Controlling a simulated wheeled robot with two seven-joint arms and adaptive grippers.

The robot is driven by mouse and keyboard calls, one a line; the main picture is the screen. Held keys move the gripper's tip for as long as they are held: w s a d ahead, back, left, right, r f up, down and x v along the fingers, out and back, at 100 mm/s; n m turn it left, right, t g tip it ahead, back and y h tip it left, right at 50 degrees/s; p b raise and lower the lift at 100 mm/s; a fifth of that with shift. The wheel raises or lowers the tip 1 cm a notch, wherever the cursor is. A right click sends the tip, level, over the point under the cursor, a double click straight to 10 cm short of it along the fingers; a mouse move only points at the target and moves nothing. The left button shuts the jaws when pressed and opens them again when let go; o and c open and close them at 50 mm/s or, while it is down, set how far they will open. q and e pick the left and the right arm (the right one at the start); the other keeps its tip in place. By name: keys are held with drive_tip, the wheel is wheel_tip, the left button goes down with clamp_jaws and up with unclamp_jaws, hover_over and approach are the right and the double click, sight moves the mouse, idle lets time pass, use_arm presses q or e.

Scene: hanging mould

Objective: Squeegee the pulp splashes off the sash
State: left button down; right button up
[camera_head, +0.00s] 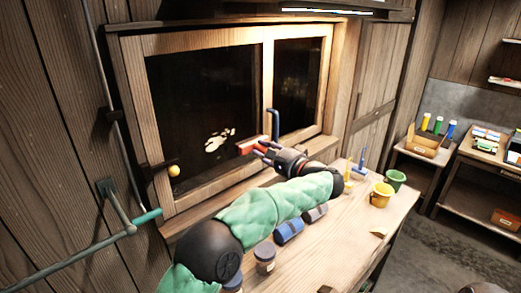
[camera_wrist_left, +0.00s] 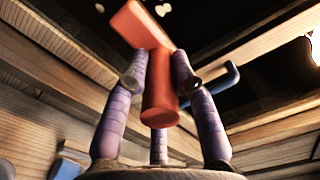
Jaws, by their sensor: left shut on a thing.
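Pale pulp splashes (camera_head: 219,140) mark the dark left pane of the wooden-framed sash (camera_head: 196,186). My left gripper (camera_head: 265,152) is in front of the window, right of the splashes. It is shut on an orange-red squeegee (camera_head: 248,146). In the left wrist view, the fingers close around the handle of the squeegee (camera_wrist_left: 160,100), and its wider head points up toward the pane. Pale splash spots (camera_wrist_left: 162,9) show beyond the head. Whether the head touches the glass I cannot tell. My right gripper is not in view.
A blue handle (camera_head: 274,124) stands upright at the sash's middle. A pipe with a teal end (camera_head: 148,216) juts out at left.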

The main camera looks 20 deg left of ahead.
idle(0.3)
use_arm(q)
drive_tip(key=shift+v, duration=1.55)
drive_tip(key=shift+a, duration=0.1)
drive_tip(key=shift+s+a, duration=0.1)
drive_tip(key=s+a+m+p, duration=0.1)
drive_tip(key=m+p, duration=0.1)
drive_tip(key=p, duration=0.1)
drive_tip(key=s+a+f+m+p, duration=0.1)
drive_tip(key=m+p, duration=0.1)
drive_tip(key=p, duration=0.2)
drive_tip(key=shift+s+a, duration=0.35)
drive_tip(key=shift+s, duration=0.05)
drive_tip(key=s+a+f+m+p, duration=0.1)
drive_tip(key=s+a+m+p, duration=0.4)
drive_tip(key=p, duration=0.3)
drive_tip(key=shift+s+f+p+x, duration=0.1)
drive_tip(key=shift+f+p+x, duration=0.1)
drive_tip(key=shift+x, duration=0.85)
drive_tip(key=shift+s+f+p+x, duration=0.1)
drive_tip(key=shift+s+p+x, duration=0.1)
drive_tip(key=shift+x, duration=0.9)
